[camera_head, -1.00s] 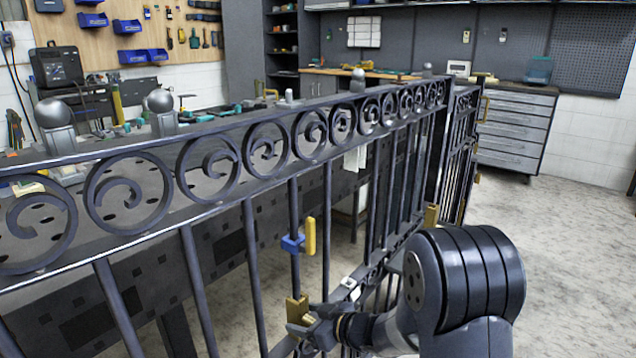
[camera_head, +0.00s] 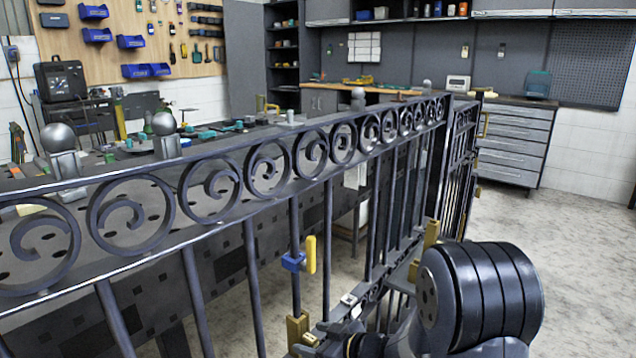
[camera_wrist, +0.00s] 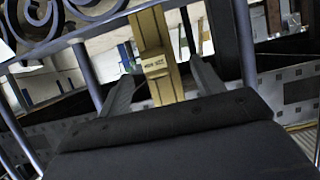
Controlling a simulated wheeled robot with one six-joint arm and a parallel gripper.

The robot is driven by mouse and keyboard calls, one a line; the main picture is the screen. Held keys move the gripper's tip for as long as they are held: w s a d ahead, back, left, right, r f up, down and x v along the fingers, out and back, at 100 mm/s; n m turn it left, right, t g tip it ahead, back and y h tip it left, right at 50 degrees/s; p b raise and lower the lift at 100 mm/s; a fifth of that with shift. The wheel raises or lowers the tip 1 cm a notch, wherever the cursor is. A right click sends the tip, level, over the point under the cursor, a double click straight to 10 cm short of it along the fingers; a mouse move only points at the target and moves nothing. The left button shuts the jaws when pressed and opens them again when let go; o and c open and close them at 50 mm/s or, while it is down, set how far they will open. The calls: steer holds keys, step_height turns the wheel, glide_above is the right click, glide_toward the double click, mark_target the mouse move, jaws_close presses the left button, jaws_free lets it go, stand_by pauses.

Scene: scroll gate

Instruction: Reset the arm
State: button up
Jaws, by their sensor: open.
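A dark iron gate (camera_head: 250,172) with a row of scrolls along its top runs from the near left to the far right. A brass block (camera_head: 297,328) sits low on one of its bars. A blue clamp (camera_head: 292,262) with a yellow handle (camera_head: 311,254) is on the same bar above it. My gripper (camera_head: 312,342) is low at the gate by the brass block, partly cut off by the bottom edge. In the wrist view my open gripper (camera_wrist: 162,72) has a finger on each side of a brass piece (camera_wrist: 155,50); contact cannot be told.
A dark perforated workbench (camera_head: 130,190) with ball-topped posts and tools stands behind the gate. More brass fittings (camera_head: 431,235) are farther along the gate. A grey drawer cabinet (camera_head: 514,145) stands at the back right. The floor (camera_head: 575,270) on the right is clear.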

mark_target(304, 337)
steer(key=p+v, duration=0.2)
steer(key=v, duration=0.5)
steer(key=b+x, duration=0.4)
steer(key=x, duration=0.8)
steer(key=shift+s+f, duration=0.1)
steer(key=shift+f, duration=0.1)
steer(key=s+d+p, duration=0.1)
steer(key=s+d, duration=0.7)
steer(key=d, duration=0.3)
steer(key=shift+s+r, duration=0.3)
steer(key=shift+r, duration=0.1)
steer(key=shift+d, duration=0.15)
